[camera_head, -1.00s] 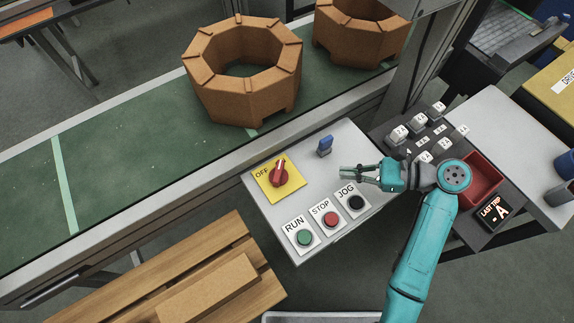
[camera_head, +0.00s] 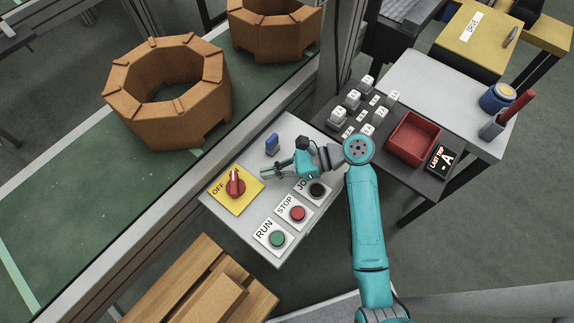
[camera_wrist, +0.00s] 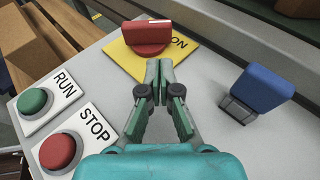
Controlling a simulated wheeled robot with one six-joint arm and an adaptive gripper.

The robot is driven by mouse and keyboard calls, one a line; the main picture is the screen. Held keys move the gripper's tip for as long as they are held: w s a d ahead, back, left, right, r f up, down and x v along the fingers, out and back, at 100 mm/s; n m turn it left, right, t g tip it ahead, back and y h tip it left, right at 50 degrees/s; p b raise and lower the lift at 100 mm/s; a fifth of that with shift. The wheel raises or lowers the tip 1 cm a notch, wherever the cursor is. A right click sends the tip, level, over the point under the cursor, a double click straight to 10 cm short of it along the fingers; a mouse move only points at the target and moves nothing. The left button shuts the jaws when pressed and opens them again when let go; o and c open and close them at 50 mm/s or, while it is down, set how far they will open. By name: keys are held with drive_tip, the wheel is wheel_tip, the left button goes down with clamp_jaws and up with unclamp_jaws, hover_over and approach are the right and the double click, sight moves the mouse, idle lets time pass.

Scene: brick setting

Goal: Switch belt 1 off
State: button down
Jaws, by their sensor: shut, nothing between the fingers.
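A red rotary switch (camera_head: 235,187) sits on a yellow plate (camera_head: 218,199) marked OFF on the grey control panel (camera_head: 287,130). It also shows in the wrist view (camera_wrist: 147,38), its bar lying crosswise beside the word ON. The green RUN button (camera_head: 278,239), red STOP button (camera_head: 297,213) and black JOG button (camera_head: 317,190) are in a row on the panel. My gripper (camera_head: 263,173) is shut and empty, above the panel to the right of the red switch. In the wrist view the fingertips (camera_wrist: 160,66) point at the switch, apparently short of it.
A blue switch (camera_head: 272,143) stands on the panel behind my gripper. The green belt (camera_head: 75,180) carries brown octagonal rings (camera_head: 167,92). A dark panel with white blocks (camera_head: 352,100) and a red tray (camera_head: 412,137) is at the right. Wooden boards (camera_head: 200,285) are in front.

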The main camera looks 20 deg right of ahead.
sight(238, 174)
drive_tip(key=shift+r+x, duration=0.2)
drive_tip(key=shift+x, duration=0.7)
drive_tip(key=shift+r+x, duration=0.15)
drive_tip(key=shift+x, duration=0.75)
drive_tip(key=shift+r+x, duration=0.2)
drive_tip(key=shift+x, duration=0.7)
drive_tip(key=shift+a, duration=0.15)
drive_tip(key=shift+w+a, duration=0.2)
drive_tip(key=shift+w, duration=0.4)
drive_tip(key=shift+w+a, duration=0.25)
drive_tip(key=shift+w, duration=0.1)
drive_tip(key=shift+w+a, duration=0.35)
drive_tip(key=shift+a, duration=0.2)
drive_tip(key=shift+w+a, duration=0.35)
drive_tip(key=shift+a, duration=0.2)
drive_tip(key=v, duration=1.2)
